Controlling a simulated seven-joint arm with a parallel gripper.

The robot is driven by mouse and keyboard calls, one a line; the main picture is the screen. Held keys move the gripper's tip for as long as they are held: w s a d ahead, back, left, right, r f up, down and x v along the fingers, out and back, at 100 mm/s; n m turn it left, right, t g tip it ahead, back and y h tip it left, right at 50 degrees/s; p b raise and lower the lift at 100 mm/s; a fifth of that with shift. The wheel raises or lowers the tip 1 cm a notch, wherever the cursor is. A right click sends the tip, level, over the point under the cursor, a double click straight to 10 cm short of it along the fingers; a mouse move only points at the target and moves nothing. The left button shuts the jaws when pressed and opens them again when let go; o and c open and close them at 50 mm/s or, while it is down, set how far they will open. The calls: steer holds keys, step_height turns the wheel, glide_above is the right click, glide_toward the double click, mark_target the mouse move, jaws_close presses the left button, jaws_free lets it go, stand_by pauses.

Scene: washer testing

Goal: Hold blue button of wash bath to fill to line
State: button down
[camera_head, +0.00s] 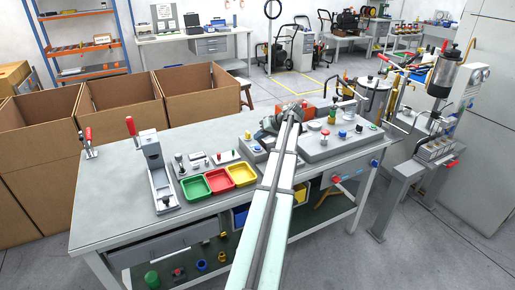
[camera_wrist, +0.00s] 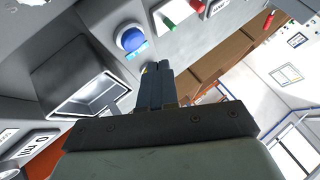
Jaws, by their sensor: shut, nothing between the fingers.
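The wash bath shows in the wrist view as a grey housing with a recessed square basin (camera_wrist: 92,98). Its round blue button (camera_wrist: 131,38) sits on the panel above the basin, with a small blue label under it. A white display (camera_wrist: 42,142) on the housing seems to read 0 ml. My gripper (camera_wrist: 152,70) is shut and empty, its tips close to the button and seemingly a little short of it; contact cannot be made out. In the head view the blue button (camera_head: 257,148) shows left of my arm, which hides much of the bath.
Green (camera_head: 195,187), red (camera_head: 219,181) and yellow (camera_head: 243,174) trays lie on the bench (camera_head: 110,205) left of my arm. A grey clamp stand (camera_head: 155,170) is farther left. A control panel (camera_head: 335,145) stands right of my arm. Open cardboard boxes (camera_head: 130,95) stand behind the bench.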

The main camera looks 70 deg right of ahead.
mark_target(260, 147)
steer(key=shift+f, duration=0.8)
steer(key=shift+f, duration=0.1)
stand_by(1.5)
steer(key=shift+f, duration=0.35)
steer(key=shift+f, duration=0.4)
stand_by(4.8)
